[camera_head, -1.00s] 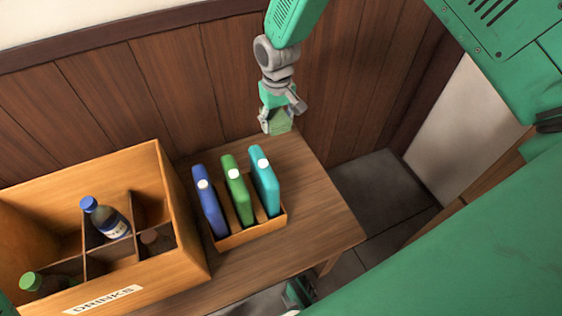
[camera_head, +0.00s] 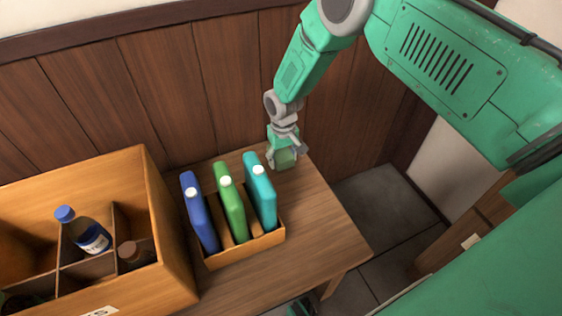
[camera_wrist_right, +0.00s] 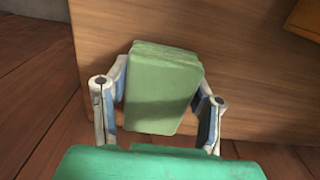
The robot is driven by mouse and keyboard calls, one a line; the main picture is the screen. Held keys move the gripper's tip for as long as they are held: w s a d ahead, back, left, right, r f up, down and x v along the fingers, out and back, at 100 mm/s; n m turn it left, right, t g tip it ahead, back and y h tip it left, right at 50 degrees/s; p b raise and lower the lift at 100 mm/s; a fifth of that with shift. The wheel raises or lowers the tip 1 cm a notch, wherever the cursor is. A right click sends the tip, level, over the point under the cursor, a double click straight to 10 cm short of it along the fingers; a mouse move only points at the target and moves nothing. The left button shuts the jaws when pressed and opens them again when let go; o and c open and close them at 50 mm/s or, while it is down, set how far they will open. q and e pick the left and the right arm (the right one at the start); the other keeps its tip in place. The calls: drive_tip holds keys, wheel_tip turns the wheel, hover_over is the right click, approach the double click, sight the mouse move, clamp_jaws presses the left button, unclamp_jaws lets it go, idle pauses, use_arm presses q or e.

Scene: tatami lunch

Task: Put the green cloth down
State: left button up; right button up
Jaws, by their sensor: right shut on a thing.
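The green cloth (camera_wrist_right: 163,85) is a folded, block-like pad between the two fingers of my right gripper (camera_wrist_right: 160,100) in the right wrist view. The gripper is shut on it. In the head view my right gripper (camera_head: 283,152) is at the back of the wooden table (camera_head: 318,215), behind and to the right of the teal bottle. The cloth (camera_head: 284,160) shows small and dull green at its fingertips, low over the table's back part. I cannot tell whether the cloth touches the table top.
A wooden rack (camera_head: 245,250) with blue, green and teal flat bottles stands just left of the gripper. A wooden drinks crate (camera_head: 170,235) with bottles is further left. The panelled wall (camera_head: 150,85) is close behind. The table's right part is clear.

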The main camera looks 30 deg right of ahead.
drive_tip(key=shift+d+f, duration=0.4)
drive_tip(key=shift+d, duration=0.25)
drive_tip(key=shift+s+a+f, duration=0.1)
drive_tip(key=shift+a+f, duration=0.1)
drive_tip(key=shift+a, duration=0.55)
drive_tip(key=o, duration=1.3)
drive_tip(key=shift+f, duration=0.1)
use_arm(q)
drive_tip(key=shift+d+f, duration=0.15)
drive_tip(key=shift+d, duration=0.3)
use_arm(e)
drive_tip(key=shift+d+f, duration=0.1)
drive_tip(key=shift+d, duration=0.3)
use_arm(q)
drive_tip(key=shift+a, duration=0.2)
use_arm(e)
drive_tip(key=shift+s+a, duration=0.1)
drive_tip(key=shift+a, duration=0.05)
